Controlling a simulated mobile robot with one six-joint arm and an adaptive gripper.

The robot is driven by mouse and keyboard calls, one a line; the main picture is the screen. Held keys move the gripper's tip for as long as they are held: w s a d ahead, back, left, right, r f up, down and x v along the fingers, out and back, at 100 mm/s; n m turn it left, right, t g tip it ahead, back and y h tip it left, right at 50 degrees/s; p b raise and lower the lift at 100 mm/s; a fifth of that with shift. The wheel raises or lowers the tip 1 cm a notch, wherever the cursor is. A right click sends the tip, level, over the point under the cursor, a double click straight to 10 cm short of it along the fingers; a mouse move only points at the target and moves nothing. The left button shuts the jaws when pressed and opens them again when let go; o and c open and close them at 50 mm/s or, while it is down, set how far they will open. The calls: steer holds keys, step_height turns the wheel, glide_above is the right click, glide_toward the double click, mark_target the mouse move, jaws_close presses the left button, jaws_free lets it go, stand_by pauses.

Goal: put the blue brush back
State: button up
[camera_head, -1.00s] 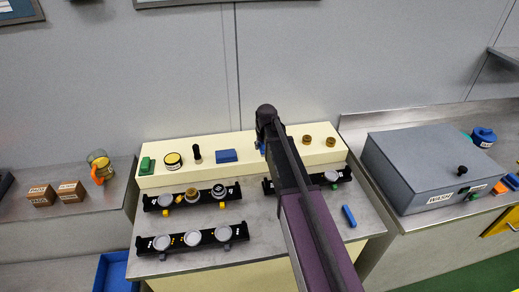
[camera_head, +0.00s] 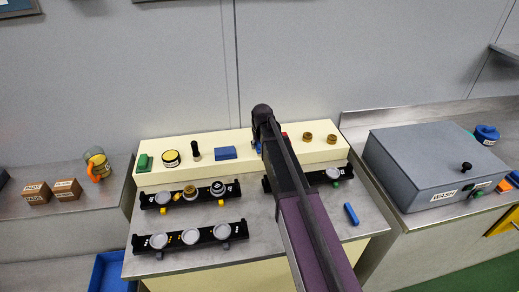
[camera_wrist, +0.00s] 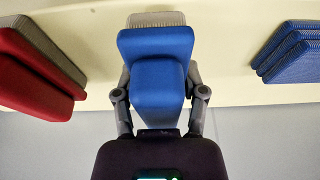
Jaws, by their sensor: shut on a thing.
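The blue brush (camera_wrist: 157,70) is between the two fingers of my gripper (camera_wrist: 159,92), which is shut on it. Its pale bristle end (camera_wrist: 157,19) points to the top of the wrist view, over the cream raised shelf (camera_wrist: 226,92). I cannot tell whether the bristles touch the shelf. In the head view my arm hides the gripper, and only a sliver of blue (camera_head: 259,148) shows beside it at the shelf.
A red brush (camera_wrist: 40,62) lies left in the wrist view, and stacked blue pads (camera_wrist: 290,52) lie right. Black part racks (camera_head: 172,241) and a blue bar (camera_head: 351,214) lie in front.

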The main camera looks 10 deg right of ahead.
steer(key=shift+f+b, duration=0.4)
steer(key=shift+f, duration=0.1)
steer(key=o, duration=1.2)
steer(key=shift+r, duration=0.25)
steer(key=p+v, duration=0.2)
steer(key=p, duration=0.1)
steer(key=shift+r, duration=0.4)
steer(key=p+v, duration=0.3)
steer(key=shift+s+a, duration=0.15)
steer(key=shift+s, duration=0.1)
steer(key=p+v, duration=0.7)
steer(key=v, duration=0.1)
steer(key=shift+p, duration=0.35)
steer(key=s+g, duration=0.3)
steer(key=s, duration=2.2)
steer(key=shift+s+f, duration=0.2)
steer(key=shift+f, duration=0.2)
